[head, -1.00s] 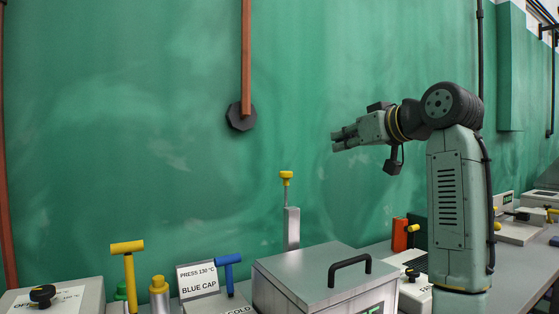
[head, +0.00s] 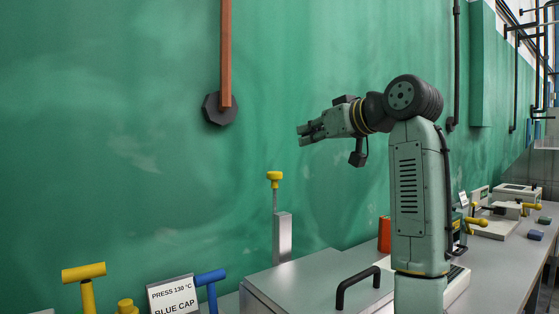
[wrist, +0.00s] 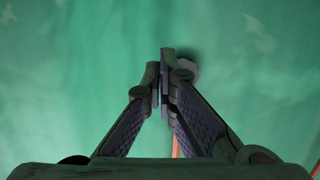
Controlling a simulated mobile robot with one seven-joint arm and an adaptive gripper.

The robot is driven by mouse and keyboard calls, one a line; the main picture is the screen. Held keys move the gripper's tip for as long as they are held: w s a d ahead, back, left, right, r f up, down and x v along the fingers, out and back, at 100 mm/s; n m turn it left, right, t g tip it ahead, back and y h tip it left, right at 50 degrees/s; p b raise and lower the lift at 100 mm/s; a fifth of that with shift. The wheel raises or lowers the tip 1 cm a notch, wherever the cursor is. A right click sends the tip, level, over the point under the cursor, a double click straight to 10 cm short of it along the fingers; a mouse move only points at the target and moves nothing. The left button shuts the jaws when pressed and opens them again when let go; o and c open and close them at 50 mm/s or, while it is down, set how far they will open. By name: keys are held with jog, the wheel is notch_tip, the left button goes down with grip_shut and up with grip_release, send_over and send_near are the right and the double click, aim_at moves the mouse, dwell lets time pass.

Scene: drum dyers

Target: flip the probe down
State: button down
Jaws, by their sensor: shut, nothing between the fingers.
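A thin rod with a yellow cap (head: 275,178) stands upright out of a grey metal post (head: 283,237) behind the lidded metal box in the head view. It may be the probe; no label shows this. My gripper (head: 304,134) is shut and empty, up in the air above the bench and pointing left. In the picture it is above and to the right of the yellow cap, apart from it. In the wrist view my gripper (wrist: 162,72) has its fingertips together against the green wall, and no rod shows there.
The metal box (head: 300,276) has a black lid handle (head: 357,284). Left of it are a blue T-handle (head: 210,278), a "PRESS 130 °C BLUE CAP" sign (head: 172,297) and a yellow T-handle (head: 84,273). Yellow-handled devices (head: 478,223) stand right. A dark disc (head: 219,108) is on the wall.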

jog(key=w+a+f+p, duration=0.4)
jog(key=w+a+f, duration=0.1)
jog(key=w, duration=0.3)
jog(key=shift+a+f, duration=0.4)
jog(key=shift+f, duration=0.2)
jog(key=shift+w, duration=0.1)
jog(key=shift+a, duration=0.1)
